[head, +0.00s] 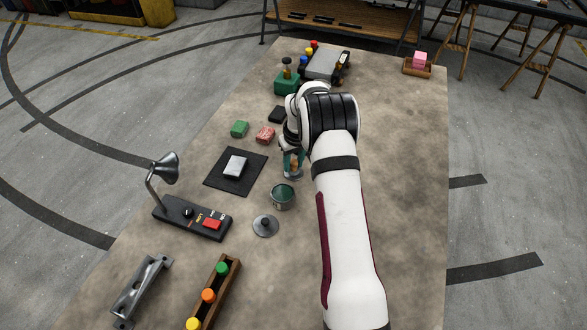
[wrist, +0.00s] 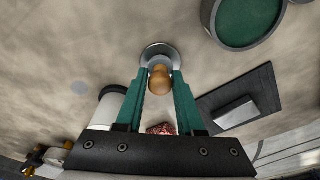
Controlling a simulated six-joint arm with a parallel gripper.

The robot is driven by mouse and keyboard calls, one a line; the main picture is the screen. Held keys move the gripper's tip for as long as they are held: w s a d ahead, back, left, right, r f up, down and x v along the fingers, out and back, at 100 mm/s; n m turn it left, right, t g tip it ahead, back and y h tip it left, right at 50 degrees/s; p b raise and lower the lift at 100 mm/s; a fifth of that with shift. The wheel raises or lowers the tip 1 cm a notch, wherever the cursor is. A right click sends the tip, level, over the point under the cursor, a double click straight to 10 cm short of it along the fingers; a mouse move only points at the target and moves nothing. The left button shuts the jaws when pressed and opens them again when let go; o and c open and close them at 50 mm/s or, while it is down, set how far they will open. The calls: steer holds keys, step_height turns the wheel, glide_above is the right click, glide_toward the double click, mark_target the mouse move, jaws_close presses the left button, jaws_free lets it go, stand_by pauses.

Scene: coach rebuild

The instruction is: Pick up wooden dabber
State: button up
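The wooden dabber stands upright on the table. In the wrist view its round wooden knob (wrist: 160,80) sits between my fingertips, and its round metal base (wrist: 157,50) shows beyond them. In the head view the dabber's base (head: 292,177) shows below my gripper (head: 293,164), and the fingers partly hide the knob. My gripper (wrist: 160,77) points down with its two green fingers apart, one on each side of the knob. Only thin gaps seem to show between fingers and knob; firm contact is not visible.
A green-filled pot (head: 283,197) stands close by, with a metal disc (head: 265,226) nearer the front. A dark mat (head: 213,182) bearing a silver block (head: 235,167) lies left. Green (head: 239,129) and red (head: 265,135) blocks lie behind the mat. The table's right side is largely clear.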

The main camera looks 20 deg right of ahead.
jaws_close()
